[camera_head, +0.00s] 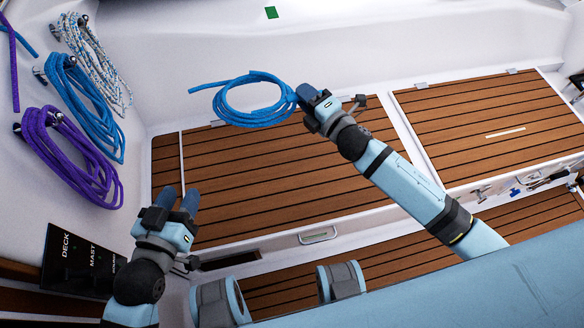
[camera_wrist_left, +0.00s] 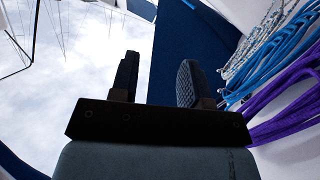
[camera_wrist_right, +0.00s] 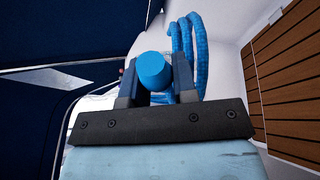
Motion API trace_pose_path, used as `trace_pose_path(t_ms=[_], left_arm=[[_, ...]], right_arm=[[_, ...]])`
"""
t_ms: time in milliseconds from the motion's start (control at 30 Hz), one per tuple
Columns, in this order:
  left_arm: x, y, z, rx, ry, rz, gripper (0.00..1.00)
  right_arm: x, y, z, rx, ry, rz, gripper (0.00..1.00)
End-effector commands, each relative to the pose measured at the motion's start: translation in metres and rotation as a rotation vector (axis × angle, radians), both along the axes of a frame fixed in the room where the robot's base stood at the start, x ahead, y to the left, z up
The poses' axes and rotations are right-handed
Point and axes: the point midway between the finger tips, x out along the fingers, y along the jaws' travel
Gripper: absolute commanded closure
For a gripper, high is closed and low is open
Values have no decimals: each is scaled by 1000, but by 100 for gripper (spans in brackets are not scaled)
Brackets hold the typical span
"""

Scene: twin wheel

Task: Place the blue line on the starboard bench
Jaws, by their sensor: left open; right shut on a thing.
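A coiled blue line (camera_head: 255,118) is held by my right gripper (camera_head: 306,96), which is shut on the coil's right side. The coil is at the back edge of a slatted wooden bench (camera_head: 260,175); I cannot tell whether it touches anything there. In the right wrist view the blue line (camera_wrist_right: 155,70) passes between the fingers, with loops behind them. My left gripper (camera_head: 179,200) is open and empty, above the bench's left end. In the left wrist view its fingers (camera_wrist_left: 158,80) stand apart with nothing between them.
White-blue, blue (camera_head: 88,115) and purple (camera_head: 70,165) lines hang on hooks on the left wall. A dark label board (camera_head: 80,260) is below them. A second slatted panel (camera_head: 490,125) is on the right. The bench's middle is bare.

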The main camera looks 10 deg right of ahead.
Motion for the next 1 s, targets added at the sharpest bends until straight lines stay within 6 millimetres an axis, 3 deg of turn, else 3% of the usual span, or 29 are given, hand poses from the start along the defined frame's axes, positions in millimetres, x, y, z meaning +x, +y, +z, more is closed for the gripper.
trace_pose_path(t_ms=[33, 300, 500, 700, 1000], left_arm=[[1, -2, -19, -11, -19, -7, 57], [-2, -15, -43, -76, -103, -50, 57], [-7, -21, -54, -119, -152, -79, 57], [-11, -24, -56, -143, -179, -95, 57], [-12, -25, -53, -148, -185, -98, 57]], right_arm=[[1, 3, -36, -1, 0, 20, 100], [0, 20, -143, 1, -3, 139, 100], [-3, 30, -207, 1, -5, 216, 100], [-5, 35, -236, 2, -8, 258, 100], [-5, 35, -238, 2, -9, 267, 100]])
